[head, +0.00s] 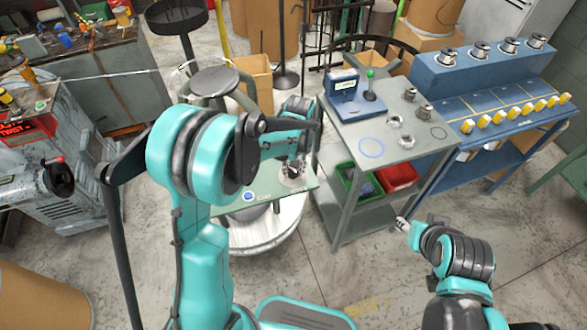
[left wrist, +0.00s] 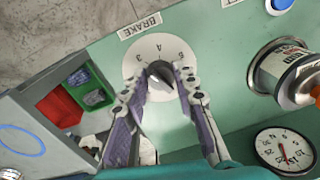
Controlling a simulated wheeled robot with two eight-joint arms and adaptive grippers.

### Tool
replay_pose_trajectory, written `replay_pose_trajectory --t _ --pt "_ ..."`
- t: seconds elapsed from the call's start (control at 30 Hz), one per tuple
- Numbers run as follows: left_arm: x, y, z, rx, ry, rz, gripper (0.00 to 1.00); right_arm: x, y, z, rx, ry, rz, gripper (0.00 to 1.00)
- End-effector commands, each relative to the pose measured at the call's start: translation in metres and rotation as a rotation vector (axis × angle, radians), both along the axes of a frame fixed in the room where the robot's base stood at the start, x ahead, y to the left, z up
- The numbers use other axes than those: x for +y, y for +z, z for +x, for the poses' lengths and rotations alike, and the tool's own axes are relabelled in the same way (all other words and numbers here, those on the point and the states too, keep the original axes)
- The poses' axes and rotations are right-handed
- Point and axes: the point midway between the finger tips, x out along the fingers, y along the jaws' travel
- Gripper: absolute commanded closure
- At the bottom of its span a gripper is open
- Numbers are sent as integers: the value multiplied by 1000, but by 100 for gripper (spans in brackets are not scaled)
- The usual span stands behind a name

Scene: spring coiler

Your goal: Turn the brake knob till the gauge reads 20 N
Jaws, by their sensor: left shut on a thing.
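In the head view the left gripper (head: 296,168) is over the green panel's right end. My right gripper (head: 402,224) is beside the grey cart, its fingers too small to judge.
A silver cylinder with a label (left wrist: 285,75) and a blue button (left wrist: 281,5) are on the panel right of the knob. A grey cart (head: 345,140) with red (head: 398,176) and green bins stands close to the panel. A blue bench (head: 480,100) is beyond it.

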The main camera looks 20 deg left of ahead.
Motion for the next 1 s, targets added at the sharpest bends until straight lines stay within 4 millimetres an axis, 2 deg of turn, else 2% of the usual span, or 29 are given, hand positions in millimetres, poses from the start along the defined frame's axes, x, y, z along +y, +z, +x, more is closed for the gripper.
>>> replay_pose_trajectory --t 0.6,1.0 --pt "0 0 -1 0 -519 0 100 0 -2 0 0 0 0 60" --pt "1 0 -2 1 -728 0 100 0 -2 0 0 0 0 60"
